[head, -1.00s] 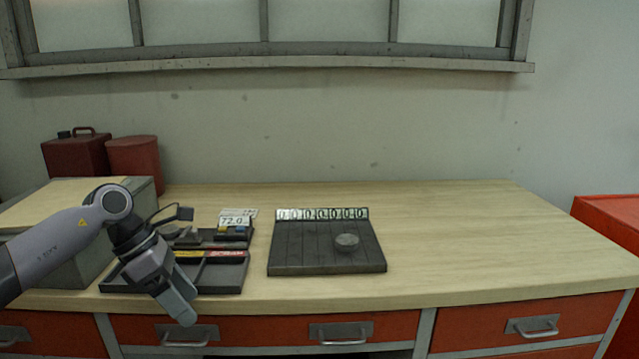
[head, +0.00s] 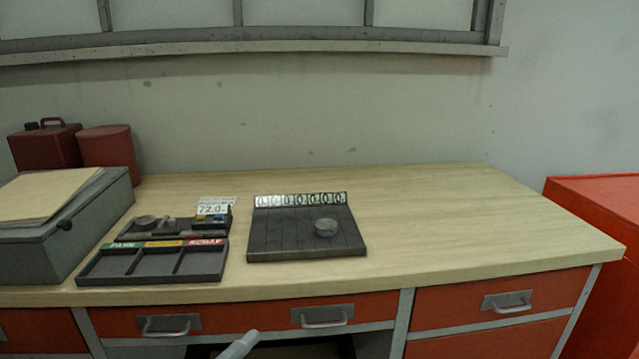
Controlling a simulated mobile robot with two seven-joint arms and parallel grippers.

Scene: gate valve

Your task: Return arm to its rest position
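A small grey part of what looks like my own arm or gripper (head: 240,345) shows at the bottom edge of the head view, in front of the drawers. Too little of it shows to tell its fingers or which side it belongs to. No arm reaches over the bench. On the wooden bench (head: 430,220) lies a dark slatted plate (head: 285,232) with a row of number tags at its back edge. A round grey disc (head: 326,228) rests on the plate's right part.
A dark sorting tray (head: 150,279) with green, yellow and red labels lies left of the plate. Behind it is a fixture (head: 150,225) with a 72.0 display. A grey box (head: 75,245) stands at left, red containers (head: 105,150) behind. The bench's right side is clear.

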